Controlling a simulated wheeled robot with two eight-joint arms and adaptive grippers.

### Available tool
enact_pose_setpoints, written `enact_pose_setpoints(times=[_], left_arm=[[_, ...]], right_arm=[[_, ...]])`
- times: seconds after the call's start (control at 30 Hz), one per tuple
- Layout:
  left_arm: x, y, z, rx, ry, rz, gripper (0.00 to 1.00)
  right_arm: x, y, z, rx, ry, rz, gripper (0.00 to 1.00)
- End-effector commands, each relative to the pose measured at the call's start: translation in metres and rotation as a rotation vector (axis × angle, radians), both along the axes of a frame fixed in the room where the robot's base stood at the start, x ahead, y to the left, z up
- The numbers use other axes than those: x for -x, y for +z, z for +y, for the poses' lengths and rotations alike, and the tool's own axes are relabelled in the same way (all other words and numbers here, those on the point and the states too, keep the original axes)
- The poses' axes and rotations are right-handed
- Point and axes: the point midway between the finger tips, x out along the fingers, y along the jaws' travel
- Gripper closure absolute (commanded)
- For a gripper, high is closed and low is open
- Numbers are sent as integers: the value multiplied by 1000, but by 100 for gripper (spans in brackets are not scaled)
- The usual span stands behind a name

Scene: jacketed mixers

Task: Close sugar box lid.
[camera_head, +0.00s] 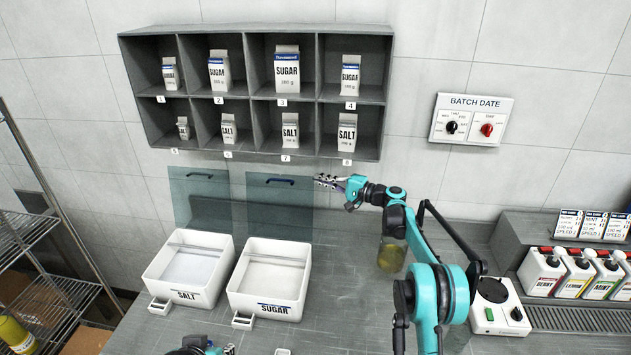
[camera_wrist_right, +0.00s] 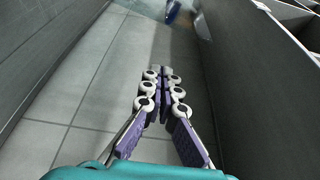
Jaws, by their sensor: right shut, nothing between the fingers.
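The white sugar box (camera_head: 268,282) stands open on the counter, labelled SUGAR. Its clear lid (camera_head: 280,212) is raised upright behind it against the wall, with a dark blue handle (camera_head: 280,181) near the top. My right gripper (camera_head: 322,181) is shut and empty just right of the lid's upper edge, at about handle height. Its closed fingers (camera_wrist_right: 160,88) show in the right wrist view, with a small blue piece, perhaps the handle, beyond them. Part of my left arm and gripper (camera_head: 212,348) shows at the bottom edge; its fingers are not clear.
A white salt box (camera_head: 187,268) stands open left of the sugar box, its lid (camera_head: 199,200) also raised. A grey shelf (camera_head: 254,96) with cartons hangs above the lids. A jar (camera_head: 391,252) is behind my right arm. Bottles (camera_head: 540,275) stand at right.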

Motion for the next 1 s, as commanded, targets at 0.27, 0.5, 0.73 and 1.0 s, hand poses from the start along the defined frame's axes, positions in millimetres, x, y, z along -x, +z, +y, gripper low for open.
enact_pose_setpoints(times=[0.27, 0.5, 0.73, 1.0], left_arm=[[0, -10, 0, 0, 0, 0, 69], [0, -16, 0, 0, 0, 0, 69], [0, -22, 0, 0, 0, 0, 69], [0, -26, 0, 0, 0, 0, 69]], right_arm=[[-27, -3, 47, 1, 2, 0, 100], [-36, -1, 68, 1, -1, 1, 100], [-16, -1, 72, 2, -1, 0, 100], [-2, 1, 75, 2, -1, 0, 100]])
